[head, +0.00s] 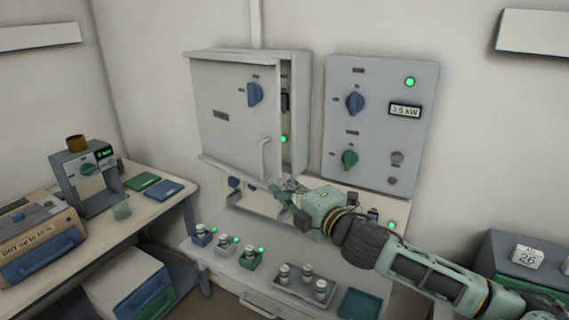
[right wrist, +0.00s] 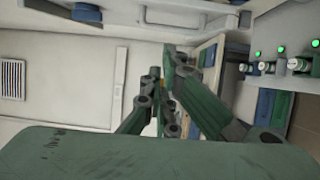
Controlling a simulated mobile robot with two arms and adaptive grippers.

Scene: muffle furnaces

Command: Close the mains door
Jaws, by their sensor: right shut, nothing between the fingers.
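The mains door (head: 231,108) is a light grey panel with a blue rotary knob (head: 255,94) and a vertical handle (head: 265,156) near its lower right. It is hinged on the left of the wall cabinet (head: 300,110) and stands ajar. A gap along its right edge shows the inside and a green light. My right gripper (head: 281,190) is just below the door's lower right corner, under the handle. Its green fingers also show in the right wrist view (right wrist: 165,78); they are shut and empty. I cannot tell whether they touch the door. My left gripper is not in view.
A control panel (head: 381,125) with knobs and a 3.5 kW display hangs right of the cabinet. Below, a bench (head: 225,262) holds small bottles on lit stands, a bottle tray (head: 304,291) and a teal tray (head: 358,304). A side table stands at left.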

